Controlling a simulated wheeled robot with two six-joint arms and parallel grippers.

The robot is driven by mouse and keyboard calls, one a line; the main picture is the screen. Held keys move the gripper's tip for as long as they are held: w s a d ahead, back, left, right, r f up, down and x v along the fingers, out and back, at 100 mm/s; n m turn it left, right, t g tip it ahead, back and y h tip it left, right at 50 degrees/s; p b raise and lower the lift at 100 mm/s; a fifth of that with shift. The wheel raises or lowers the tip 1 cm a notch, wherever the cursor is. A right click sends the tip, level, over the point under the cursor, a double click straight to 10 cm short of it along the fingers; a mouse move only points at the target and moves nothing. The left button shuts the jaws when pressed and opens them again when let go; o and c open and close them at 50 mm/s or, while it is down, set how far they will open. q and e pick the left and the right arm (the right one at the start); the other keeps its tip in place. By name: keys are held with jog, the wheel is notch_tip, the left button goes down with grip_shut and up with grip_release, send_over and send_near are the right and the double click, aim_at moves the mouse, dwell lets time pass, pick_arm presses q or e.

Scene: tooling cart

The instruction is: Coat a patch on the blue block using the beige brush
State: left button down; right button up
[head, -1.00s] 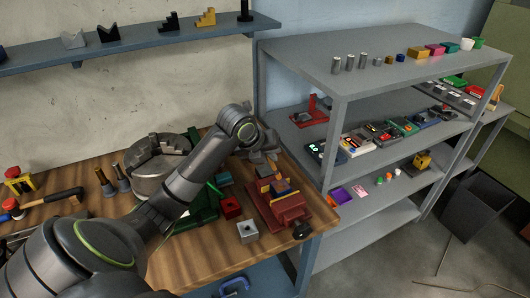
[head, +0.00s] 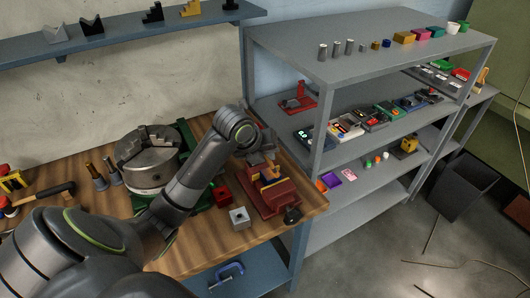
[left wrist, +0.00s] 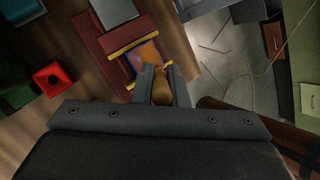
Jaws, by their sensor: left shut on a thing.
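The blue block (left wrist: 129,66) sits in the dark red vise (left wrist: 92,43) between its yellow jaw edges. Only a strip of the block shows in the left wrist view. My left gripper (left wrist: 160,72) is shut on the beige brush (left wrist: 161,92), which looks orange-brown. The brush reaches over the block, and I cannot tell whether its tip touches it. My right gripper is not in view.
A red block (head: 222,196) and a grey block with a hole (head: 239,217) stand left of the vise. A round chuck (head: 150,160) is farther left on the wooden bench. A grey shelf unit (head: 380,50) with many small items stands right of the bench.

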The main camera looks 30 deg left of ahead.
pick_arm(q)
jog(key=w+a, duration=0.3)
jog(key=a, duration=0.2)
jog(key=shift+a, duration=0.25)
dwell(0.3)
notch_tip(320, 180, up, 6)
jog(key=p, duration=0.6)
dwell(0.3)
notch_tip(320, 180, up, 3)
jog(key=p, duration=0.2)
jog(key=shift+p, duration=0.35)
